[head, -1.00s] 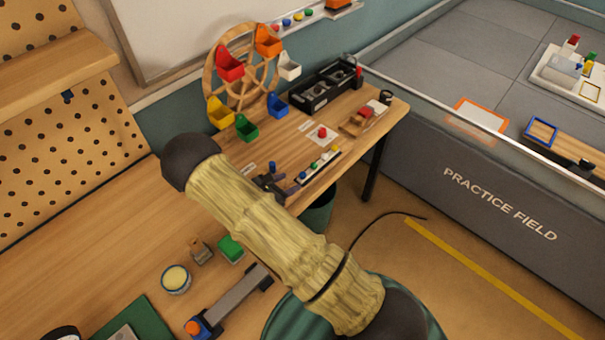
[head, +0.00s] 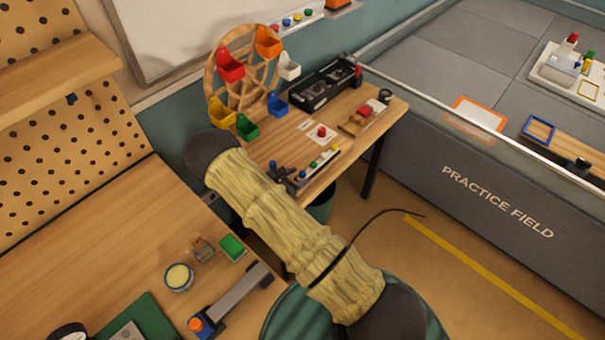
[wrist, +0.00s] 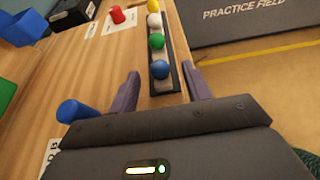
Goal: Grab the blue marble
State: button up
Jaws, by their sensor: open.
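The blue marble (wrist: 160,69) sits at the near end of a dark narrow rack (wrist: 163,86), in line with green (wrist: 156,41), white (wrist: 154,20) and yellow (wrist: 154,6) marbles. In the head view the blue marble (head: 302,174) is small, at the rack's end closest to my gripper (head: 287,179). In the wrist view my gripper (wrist: 160,71) is open and empty, with one finger on each side of the rack's near end. The blue marble appears between the fingertips; I cannot tell whether either finger touches it.
A blue cylinder (wrist: 76,111) stands left of my gripper. A red piece (wrist: 117,15) sits on a white card beyond. The wooden wheel with coloured buckets (head: 231,67) and a black tray (head: 325,88) stand farther back. The table's right edge lies close beside the rack.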

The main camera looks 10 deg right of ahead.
grip_shut()
dwell(0.3)
jog(key=shift+r, duration=0.1)
notch_tip(320, 180, up, 10)
jog(key=b, duration=0.1)
jog(key=shift+b, duration=0.35)
dwell(0.5)
